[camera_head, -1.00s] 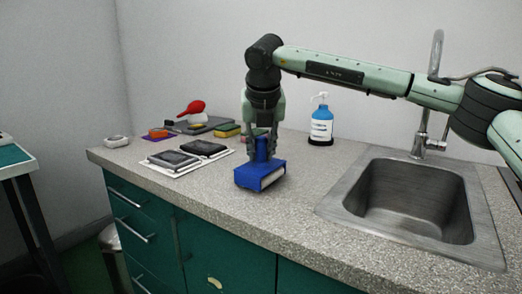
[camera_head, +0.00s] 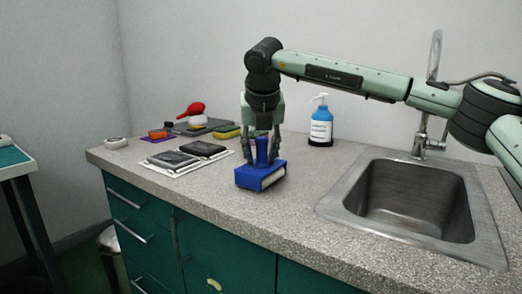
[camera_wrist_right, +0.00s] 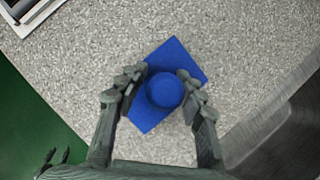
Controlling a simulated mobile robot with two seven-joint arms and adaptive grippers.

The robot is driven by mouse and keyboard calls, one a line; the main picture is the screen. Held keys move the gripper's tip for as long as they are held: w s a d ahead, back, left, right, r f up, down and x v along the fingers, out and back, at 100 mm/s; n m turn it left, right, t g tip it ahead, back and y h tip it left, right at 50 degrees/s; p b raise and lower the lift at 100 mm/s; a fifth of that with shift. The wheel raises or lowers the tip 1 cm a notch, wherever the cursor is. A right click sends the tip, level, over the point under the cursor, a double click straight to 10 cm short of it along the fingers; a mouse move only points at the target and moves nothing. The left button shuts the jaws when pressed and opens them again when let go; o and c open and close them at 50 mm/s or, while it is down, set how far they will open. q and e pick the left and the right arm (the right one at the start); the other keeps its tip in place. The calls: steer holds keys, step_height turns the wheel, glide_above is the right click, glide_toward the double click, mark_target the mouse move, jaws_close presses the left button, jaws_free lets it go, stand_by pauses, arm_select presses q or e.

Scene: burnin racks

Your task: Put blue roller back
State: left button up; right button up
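The blue roller (camera_head: 260,177) stands on the speckled counter, left of the sink, with its handle pointing up. In the right wrist view, the blue roller (camera_wrist_right: 157,115) shows from above, its round handle top in the middle. My right gripper (camera_head: 262,158) points down over it. Its fingers (camera_wrist_right: 161,78) stand on both sides of the handle, spread, with a gap at least on the left side. Whether the right fingertip touches the handle is hard to tell. My left gripper is out of view.
The sink (camera_head: 405,205) is to the right, with a blue-and-white pump bottle (camera_head: 321,125) behind. A white tray (camera_head: 170,172) with dark pads lies left of the roller. A red-topped item (camera_head: 192,108) and a yellow sponge (camera_head: 227,131) are farther back.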

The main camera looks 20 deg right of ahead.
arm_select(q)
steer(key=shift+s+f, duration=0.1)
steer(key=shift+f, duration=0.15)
arm_select(e)
steer(key=shift+o, duration=0.2)
steer(key=shift+f, duration=0.35)
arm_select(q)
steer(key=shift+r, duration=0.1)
arm_select(e)
steer(key=shift+r+p, duration=0.25)
steer(key=shift+p, duration=0.05)
steer(key=shift+r+p, duration=0.65)
steer(key=shift+p, duration=0.05)
arm_select(q)
steer(key=shift+b, duration=0.85)
arm_select(e)
steer(key=v, duration=1.2)
steer(key=shift+f, duration=0.1)
